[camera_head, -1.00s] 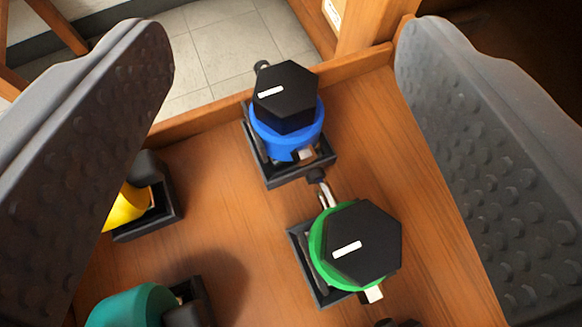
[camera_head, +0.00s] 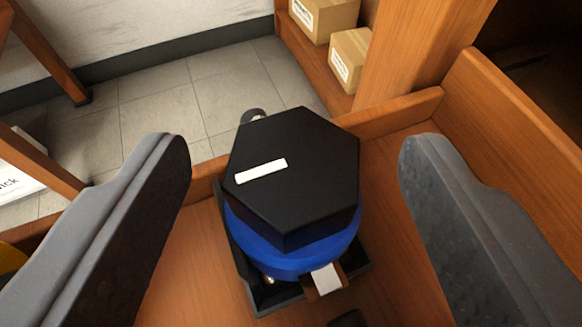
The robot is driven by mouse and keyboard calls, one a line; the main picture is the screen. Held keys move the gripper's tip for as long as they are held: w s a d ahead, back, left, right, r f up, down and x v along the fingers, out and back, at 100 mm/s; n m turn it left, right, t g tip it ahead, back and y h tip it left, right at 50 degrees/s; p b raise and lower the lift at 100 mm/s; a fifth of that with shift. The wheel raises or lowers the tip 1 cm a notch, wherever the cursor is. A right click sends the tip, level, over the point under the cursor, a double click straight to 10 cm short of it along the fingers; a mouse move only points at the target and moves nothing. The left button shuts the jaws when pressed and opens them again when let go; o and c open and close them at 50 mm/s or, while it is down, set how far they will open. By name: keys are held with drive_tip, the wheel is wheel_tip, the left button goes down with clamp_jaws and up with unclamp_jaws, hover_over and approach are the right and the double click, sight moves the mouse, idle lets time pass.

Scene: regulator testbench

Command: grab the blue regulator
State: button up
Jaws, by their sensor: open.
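The blue regulator (camera_head: 290,255) stands in a black square holder (camera_head: 236,258) on the wooden table. A large black hexagonal knob (camera_head: 305,180) with a white mark covers its top. Its blue body shows only below the knob. My gripper (camera_head: 290,165) is open, with one dark grey finger at the left and one at the right of the regulator. There is a visible gap between the knob and each finger. I cannot tell exactly how high the fingertips are against the regulator. Nothing is held.
A raised wooden rim (camera_head: 395,115) runs along the table's far edge, close behind the regulator. A wooden side wall (camera_head: 520,105) rises at the right. Cardboard boxes (camera_head: 349,58) sit on a shelf beyond. A yellow piece (camera_head: 10,258) shows at the left edge.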

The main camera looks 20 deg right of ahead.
drive_tip(key=shift+b+x, duration=0.3)
drive_tip(key=shift+x, duration=1.1)
clamp_jaws()
drive_tip(key=shift+r, duration=0.1)
